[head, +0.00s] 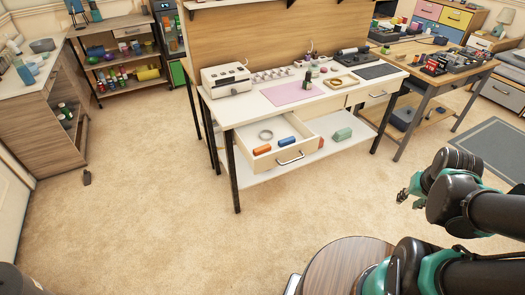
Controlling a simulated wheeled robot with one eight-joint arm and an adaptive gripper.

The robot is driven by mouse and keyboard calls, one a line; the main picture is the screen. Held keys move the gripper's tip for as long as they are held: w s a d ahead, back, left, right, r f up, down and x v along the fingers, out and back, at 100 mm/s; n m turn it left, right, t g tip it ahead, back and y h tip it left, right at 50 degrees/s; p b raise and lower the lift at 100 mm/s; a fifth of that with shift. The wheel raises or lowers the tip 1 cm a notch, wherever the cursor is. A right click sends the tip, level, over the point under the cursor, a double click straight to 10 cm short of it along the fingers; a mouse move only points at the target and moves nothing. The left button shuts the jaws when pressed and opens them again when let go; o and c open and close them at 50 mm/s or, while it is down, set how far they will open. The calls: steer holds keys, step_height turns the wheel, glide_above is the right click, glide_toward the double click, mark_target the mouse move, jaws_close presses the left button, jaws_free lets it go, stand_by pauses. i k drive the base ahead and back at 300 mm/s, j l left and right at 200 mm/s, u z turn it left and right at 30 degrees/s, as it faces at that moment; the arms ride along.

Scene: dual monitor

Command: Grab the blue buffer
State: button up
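A small blue block-like item (288,142), which looks like the blue buffer, lies in the open drawer (254,162) of the white-topped desk. An orange item (262,150) lies to its left, and a pale ring (266,135) lies behind them. The drawer is pulled out, with its handle at the front. My gripper (404,197) is at the right of the picture, well apart from the drawer and the blue item. It is small and turned partly away, so I cannot tell whether it is open or shut.
A green block (342,134) lies on the desk's lower shelf, right of the drawer. The desktop holds a white machine (226,79), a pink mat (293,93) and small tools. A round wooden top (335,268) stands in front. The carpet (150,215) before the desk is clear.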

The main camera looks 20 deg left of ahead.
mark_target(285, 142)
steer(key=i+u, duration=0.15)
steer(key=u, duration=0.25)
steer(key=i+u, duration=0.15)
steer(key=u, duration=0.2)
steer(key=i+l+u, duration=0.1)
steer(key=u, duration=0.3)
